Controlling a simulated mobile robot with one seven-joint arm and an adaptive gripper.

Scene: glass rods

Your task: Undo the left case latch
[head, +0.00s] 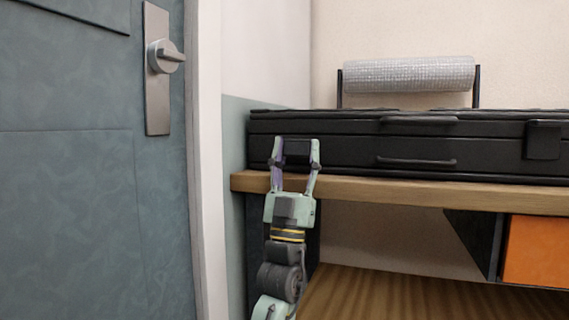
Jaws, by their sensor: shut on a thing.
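A long black case (345,148) lies closed on a wooden shelf, its front facing me. The left case latch (297,150), a small dark block on the case front, sits between the two fingers of my gripper (297,152). My gripper reaches up from below and is shut on this latch. The fingers cover its sides, and I cannot tell whether the latch is fastened or loose. A matching right latch (543,140) lies flat against the front. The case handle (417,162) is between them.
The wooden shelf edge (420,192) runs just below the case and behind my gripper. A grey roll (409,75) on a black stand is behind the case. An orange panel (535,251) is low right.

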